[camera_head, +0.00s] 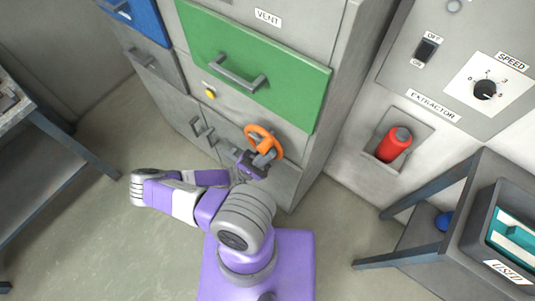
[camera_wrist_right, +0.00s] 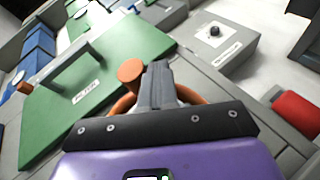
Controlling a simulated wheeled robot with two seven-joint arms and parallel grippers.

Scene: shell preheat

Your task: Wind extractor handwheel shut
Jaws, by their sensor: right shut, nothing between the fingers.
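The orange handwheel (camera_head: 252,130) is on the front of the grey cabinet, below the green drawer. In the right wrist view the wheel's orange knob (camera_wrist_right: 131,71) stands just left of my fingers, and parts of the rim show on both sides of them. My right gripper (camera_head: 265,155) is at the lower part of the wheel with its fingers shut and nothing between them. In the right wrist view the closed fingers (camera_wrist_right: 157,82) cover the wheel's middle; whether they touch it I cannot tell. My left gripper is not in view.
The green drawer (camera_head: 280,72) with its bar handle is above the wheel. A yellow button (camera_head: 210,93) is to the wheel's upper left. The extractor panel (camera_head: 425,75) and a red cylinder (camera_head: 394,144) are at right. Metal tables flank the clear floor.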

